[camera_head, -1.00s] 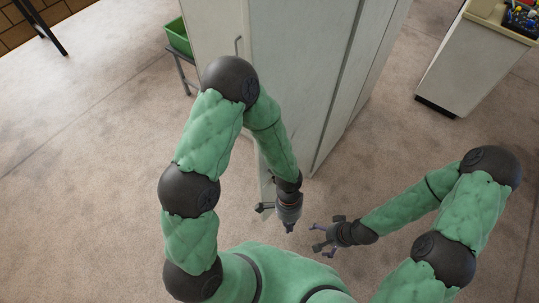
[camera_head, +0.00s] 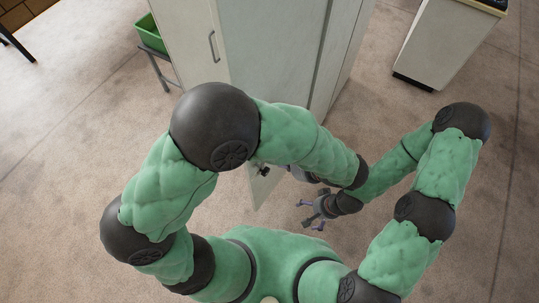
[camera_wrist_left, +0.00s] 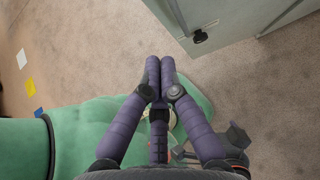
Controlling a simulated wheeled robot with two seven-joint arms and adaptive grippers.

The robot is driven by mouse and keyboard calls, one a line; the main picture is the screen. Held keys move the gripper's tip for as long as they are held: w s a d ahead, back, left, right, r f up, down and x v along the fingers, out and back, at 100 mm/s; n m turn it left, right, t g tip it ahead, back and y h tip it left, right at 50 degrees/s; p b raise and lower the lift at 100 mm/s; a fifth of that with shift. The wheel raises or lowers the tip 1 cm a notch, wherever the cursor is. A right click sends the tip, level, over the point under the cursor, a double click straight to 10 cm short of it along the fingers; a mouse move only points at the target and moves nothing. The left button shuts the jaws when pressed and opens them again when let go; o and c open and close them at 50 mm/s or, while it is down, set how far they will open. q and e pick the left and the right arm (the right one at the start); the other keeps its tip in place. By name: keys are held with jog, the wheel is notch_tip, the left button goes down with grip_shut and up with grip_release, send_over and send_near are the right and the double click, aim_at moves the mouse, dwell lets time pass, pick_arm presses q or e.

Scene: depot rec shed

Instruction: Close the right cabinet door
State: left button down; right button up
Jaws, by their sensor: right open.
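The tall off-white cabinet (camera_head: 280,50) stands at the top centre of the head view, with a bar handle (camera_head: 212,46) on its left face. A pale door panel (camera_head: 262,190) shows below my left forearm, reaching toward my body; the forearm hides much of it. In the left wrist view a pale panel edge (camera_wrist_left: 235,22) with a small dark fitting (camera_wrist_left: 200,37) lies at the upper right, apart from the fingers. My left gripper (camera_wrist_left: 156,66) has its fingertips together, with nothing seen between them. My right gripper (camera_head: 312,212) is open and empty, right of the panel.
A green bin (camera_head: 150,33) on a dark stand is left of the cabinet. A pale counter unit (camera_head: 445,45) stands at the upper right. The carpet between cabinet and counter is clear. My two forearms lie close together in the head view.

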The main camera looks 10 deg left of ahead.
pick_arm(q)
jog(key=a+r+b+x, duration=0.1)
jog(key=b+x, duration=0.3)
jog(key=x, duration=0.8)
jog(key=shift+w+a+r, duration=0.4)
jog(key=shift+a+r, duration=0.05)
